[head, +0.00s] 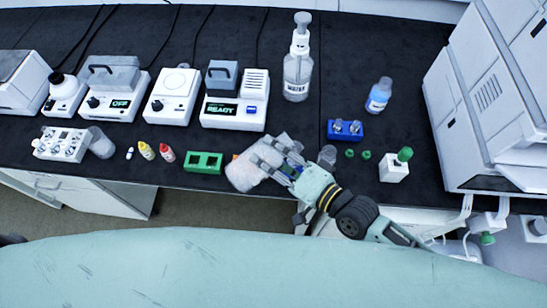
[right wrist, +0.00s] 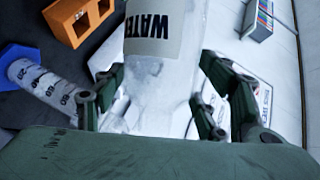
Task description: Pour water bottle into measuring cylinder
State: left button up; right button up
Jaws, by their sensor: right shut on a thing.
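My right gripper (head: 270,157) is shut on a clear water bottle (head: 247,172), near the front edge of the bench. The bottle looks tilted in the head view. In the right wrist view the bottle (right wrist: 150,75), with a WATER label, sits between the fingers. The measuring cylinder (right wrist: 48,85) stands left of the bottle in the right wrist view, with printed graduations and a base that looks blue there. In the head view I cannot clearly make out the cylinder; the gripper and bottle may hide part of it. My left gripper is not in view.
A pump bottle (head: 297,75) and a blue-liquid bottle (head: 378,97) stand at the back. A blue holder (head: 344,130), a green block (head: 204,162) and a small white bottle (head: 395,170) are nearby. Several instruments line the left. A large white instrument (head: 480,110) bounds the right.

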jog(key=shift+r, duration=0.2)
jog(key=shift+r+m+y+b, duration=0.15)
jog(key=shift+m+y+b, duration=0.2)
jog(key=shift+b, duration=0.25)
dwell(0.4)
jog(key=shift+r+m+b, duration=0.15)
jog(key=shift+m+b, duration=0.3)
jog(key=shift+b, duration=0.05)
jog(key=shift+r, duration=0.2)
jog(key=shift+r+m+y+b, duration=0.1)
jog(key=shift+m+y+b, duration=0.2)
jog(key=shift+b, duration=0.15)
jog(key=shift+r+m, duration=0.2)
jog(key=shift+m, duration=0.1)
